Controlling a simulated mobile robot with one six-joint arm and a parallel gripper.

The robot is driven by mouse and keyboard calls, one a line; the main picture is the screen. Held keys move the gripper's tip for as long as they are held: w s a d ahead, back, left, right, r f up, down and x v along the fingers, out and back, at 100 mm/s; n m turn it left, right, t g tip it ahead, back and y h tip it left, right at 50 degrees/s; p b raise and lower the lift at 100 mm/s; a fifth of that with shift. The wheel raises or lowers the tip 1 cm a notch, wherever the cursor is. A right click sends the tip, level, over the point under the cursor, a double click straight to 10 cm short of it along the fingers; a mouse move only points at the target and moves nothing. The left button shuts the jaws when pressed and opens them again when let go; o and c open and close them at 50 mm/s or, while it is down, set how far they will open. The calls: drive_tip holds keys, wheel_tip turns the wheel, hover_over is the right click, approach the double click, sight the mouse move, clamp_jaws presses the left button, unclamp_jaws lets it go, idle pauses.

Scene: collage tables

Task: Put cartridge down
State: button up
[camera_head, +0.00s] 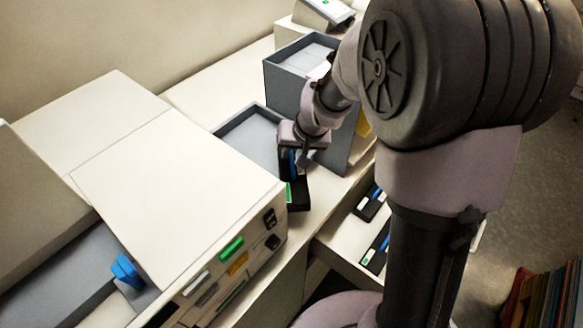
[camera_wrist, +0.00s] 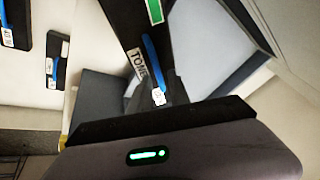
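A black cartridge (camera_head: 301,196) with a blue handle and a green label is below my gripper (camera_head: 296,162) in the head view. It is at the right side of a grey tray (camera_head: 222,130), near the counter's front edge. In the wrist view the cartridge (camera_wrist: 128,28) extends up from my gripper, with the blue strip, a white lettered label and the green label showing. My gripper appears shut on it at the blue handle. The fingertips are partly hidden, and I cannot tell whether the cartridge touches the surface below.
A white machine (camera_head: 170,185) with coloured labels stands at the left. A tall grey bin (camera_head: 285,85) is behind my gripper. An open drawer (camera_head: 335,236) below holds more black cartridges (camera_head: 371,204). Coloured folders (camera_head: 540,300) stand at the lower right.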

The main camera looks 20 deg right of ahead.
clamp_jaws()
idle(1.2)
